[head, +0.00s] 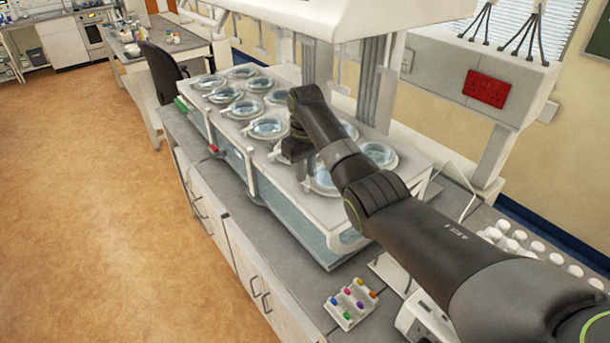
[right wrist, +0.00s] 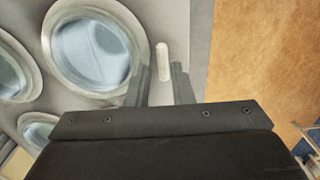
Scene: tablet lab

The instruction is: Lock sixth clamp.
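The tablet-testing machine's white top (head: 230,128) holds two rows of round glass-covered vessels, with small white clamps along the front edge. My right gripper (head: 300,165) is over the front row, pointing down, and its fingertips are largely hidden in the head view. In the right wrist view my right gripper (right wrist: 160,85) is open. A white elongated clamp (right wrist: 162,62) lies ahead of the gap between its fingers, with no visible contact. A round vessel lid (right wrist: 93,50) is to the left of that clamp. My left gripper is not in view.
A small rack with coloured pegs (head: 352,303) stands on the grey bench in front of the machine. Several white bottles (head: 515,243) stand at the right. The machine's white head and grey columns (head: 372,85) rise behind the vessels. Open floor lies left.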

